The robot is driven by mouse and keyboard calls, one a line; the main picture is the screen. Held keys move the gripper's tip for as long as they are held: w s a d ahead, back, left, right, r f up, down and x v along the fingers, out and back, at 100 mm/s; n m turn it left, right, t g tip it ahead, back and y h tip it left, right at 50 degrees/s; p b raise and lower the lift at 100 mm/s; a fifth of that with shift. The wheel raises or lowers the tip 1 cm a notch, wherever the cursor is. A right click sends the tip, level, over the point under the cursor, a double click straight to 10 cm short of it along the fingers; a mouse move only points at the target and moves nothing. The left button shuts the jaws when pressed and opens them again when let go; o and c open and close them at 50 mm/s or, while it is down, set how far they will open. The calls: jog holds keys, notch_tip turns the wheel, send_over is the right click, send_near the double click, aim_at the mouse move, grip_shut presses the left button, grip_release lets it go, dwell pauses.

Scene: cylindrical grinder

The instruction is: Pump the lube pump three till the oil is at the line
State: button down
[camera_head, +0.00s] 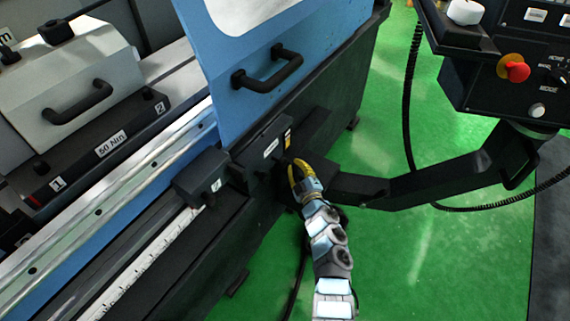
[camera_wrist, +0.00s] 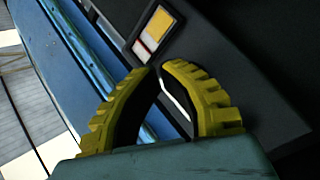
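The lube pump (camera_head: 264,146) appears to be the dark box with a white label, low on the machine front below the blue door. A small gauge window (camera_head: 287,138) is at its right end; in the wrist view the window (camera_wrist: 157,31) shows yellow above and white and red below. My gripper (camera_head: 294,162) is at the pump's right end, just below the window. In the wrist view its yellow fingertips (camera_wrist: 157,68) are close together, with a narrow gap.
The blue door (camera_head: 240,60) with a black handle (camera_head: 267,71) is above the pump. A dark support arm (camera_head: 430,185) runs right from near my gripper to the control panel (camera_head: 515,65) with a red button. Green floor (camera_head: 440,260) is open at the lower right.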

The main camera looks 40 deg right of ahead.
aim_at(287, 160)
jog(key=shift+w, duration=0.25)
dwell(0.3)
jog(key=shift+w+a, duration=0.15)
jog(key=shift+w, duration=0.05)
jog(key=shift+w+a+b, duration=0.25)
jog(key=shift+w+b, duration=0.15)
jog(key=shift+w, duration=0.15)
jog(key=shift+w+a+b, duration=0.2)
jog(key=shift+w+b, duration=0.15)
jog(key=shift+w, duration=0.15)
dwell(1.9)
jog(key=shift+s+d, duration=0.1)
jog(key=shift+s, duration=0.05)
jog(key=shift+s+d+p, duration=0.25)
jog(key=shift+s+p, duration=0.15)
jog(key=shift+s, duration=0.2)
jog(key=shift+s+d+p, duration=0.2)
jog(key=shift+s+p, duration=0.2)
jog(key=shift+s, duration=0.2)
jog(key=shift+s, duration=0.15)
jog(key=s, duration=0.1)
jog(key=s+d+p, duration=0.1)
jog(key=s, duration=0.1)
jog(key=s+p, duration=0.1)
jog(key=shift+s+d, duration=0.25)
jog(key=shift+d, duration=0.15)
